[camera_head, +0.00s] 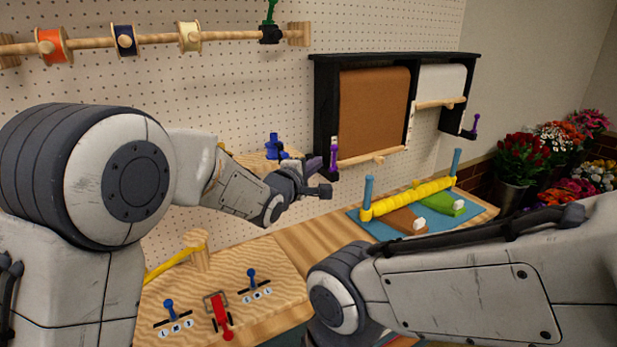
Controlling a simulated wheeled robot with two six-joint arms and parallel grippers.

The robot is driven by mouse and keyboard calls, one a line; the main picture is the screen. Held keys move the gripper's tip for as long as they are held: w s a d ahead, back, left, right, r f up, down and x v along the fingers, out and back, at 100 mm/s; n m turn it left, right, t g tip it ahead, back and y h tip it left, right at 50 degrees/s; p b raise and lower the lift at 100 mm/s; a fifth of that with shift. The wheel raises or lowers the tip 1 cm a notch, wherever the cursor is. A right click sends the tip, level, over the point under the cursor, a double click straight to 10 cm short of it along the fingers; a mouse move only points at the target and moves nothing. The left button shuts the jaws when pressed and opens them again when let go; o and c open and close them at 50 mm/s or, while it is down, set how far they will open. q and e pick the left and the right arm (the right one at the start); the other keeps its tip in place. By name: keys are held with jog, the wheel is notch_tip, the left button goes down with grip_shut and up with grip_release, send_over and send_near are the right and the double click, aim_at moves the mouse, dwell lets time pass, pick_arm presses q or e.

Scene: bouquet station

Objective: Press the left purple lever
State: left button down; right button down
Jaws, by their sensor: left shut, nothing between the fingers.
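The left purple lever (334,154) stands upright at the lower left corner of the black paper-roll frame (324,95), beside the brown paper roll (373,110). My left gripper (323,191) is shut and empty, just below and left of this lever. I cannot tell whether it touches the lever; its fingers partly cover the area around the lever's base. A second purple lever (475,126) is at the right end of the frame, under the white roll (441,90). My right arm crosses the lower right, with its gripper out of sight.
A blue mat (369,228) holds a yellow roller (412,198) between blue posts. A wooden board (200,285) with blue levers and a red one lies in front. Ribbon spools (124,40) hang on a rod. Flowers (524,150) stand at right.

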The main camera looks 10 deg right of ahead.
pick_arm(q)
jog(key=shift+v, duration=1.3)
jog(key=s+a+f+m+g+y, duration=0.2)
jog(key=s+a+f+m+g, duration=0.2)
jog(key=s, duration=0.9)
jog(key=s+a+f+m+g+y, duration=0.3)
jog(key=s+a+f+m+g, duration=0.1)
jog(key=s+m, duration=0.6)
jog(key=s+a+f+m+g+y, duration=0.3)
jog(key=s+f+m+g, duration=0.3)
jog(key=s, duration=1)
jog(key=shift+s+a+f+m, duration=0.35)
jog(key=shift+a+f, duration=0.3)
jog(key=shift+f, duration=0.25)
jog(key=shift+w, duration=0.1)
